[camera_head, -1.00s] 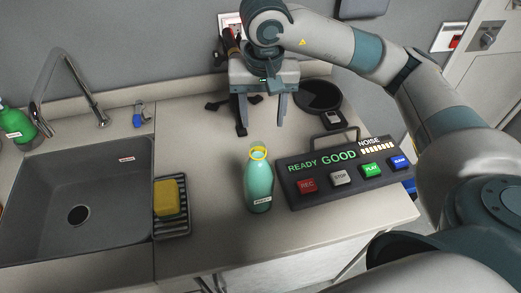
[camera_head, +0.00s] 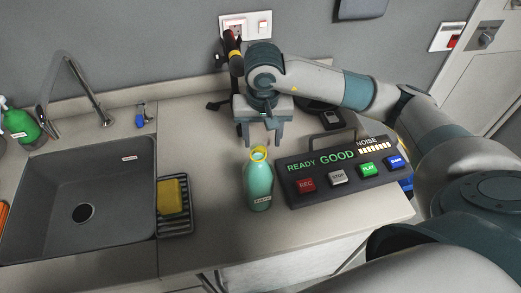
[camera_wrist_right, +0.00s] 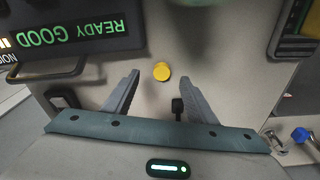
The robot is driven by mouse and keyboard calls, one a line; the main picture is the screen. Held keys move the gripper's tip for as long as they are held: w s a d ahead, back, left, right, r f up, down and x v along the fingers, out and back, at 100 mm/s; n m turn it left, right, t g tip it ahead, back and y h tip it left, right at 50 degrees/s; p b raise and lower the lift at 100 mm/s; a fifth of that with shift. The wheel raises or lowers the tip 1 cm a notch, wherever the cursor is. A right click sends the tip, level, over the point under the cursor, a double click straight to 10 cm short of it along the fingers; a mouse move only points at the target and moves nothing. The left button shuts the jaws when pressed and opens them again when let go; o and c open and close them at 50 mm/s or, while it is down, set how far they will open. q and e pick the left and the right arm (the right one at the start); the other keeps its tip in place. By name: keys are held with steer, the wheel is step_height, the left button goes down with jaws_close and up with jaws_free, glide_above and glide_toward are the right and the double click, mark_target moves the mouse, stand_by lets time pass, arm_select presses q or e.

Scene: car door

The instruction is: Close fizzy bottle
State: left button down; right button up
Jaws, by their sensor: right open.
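The fizzy bottle (camera_head: 258,185) is teal with a yellow ring at its top. It stands upright on the counter, left of the control panel, in the head view. My right gripper (camera_head: 262,142) is open just behind the bottle, with its fingers pointing down and apart from it. In the right wrist view a small round yellow cap-like disc (camera_wrist_right: 162,71) shows ahead of and between the open fingertips (camera_wrist_right: 158,75). I cannot tell whether it is on the bottle or on the counter. My left gripper is not in view.
The dark control panel (camera_head: 340,176) with coloured buttons is close on the right. A yellow sponge (camera_head: 171,196) lies on a black rack (camera_head: 176,232) at left, beside the sink (camera_head: 60,195). A red-and-black tool (camera_head: 233,60) stands near the wall. The counter in front is clear.

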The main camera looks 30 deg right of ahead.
steer(key=shift+w+f+p, duration=0.2)
steer(key=shift+f+p, duration=0.5)
steer(key=shift+p, duration=0.1)
steer(key=f, duration=0.1)
steer(key=f+p, duration=0.1)
steer(key=shift+w+f, duration=0.35)
steer(key=shift+f, duration=0.05)
steer(key=shift+d+f, duration=0.1)
steer(key=shift+f, duration=0.35)
steer(key=c, duration=1.1)
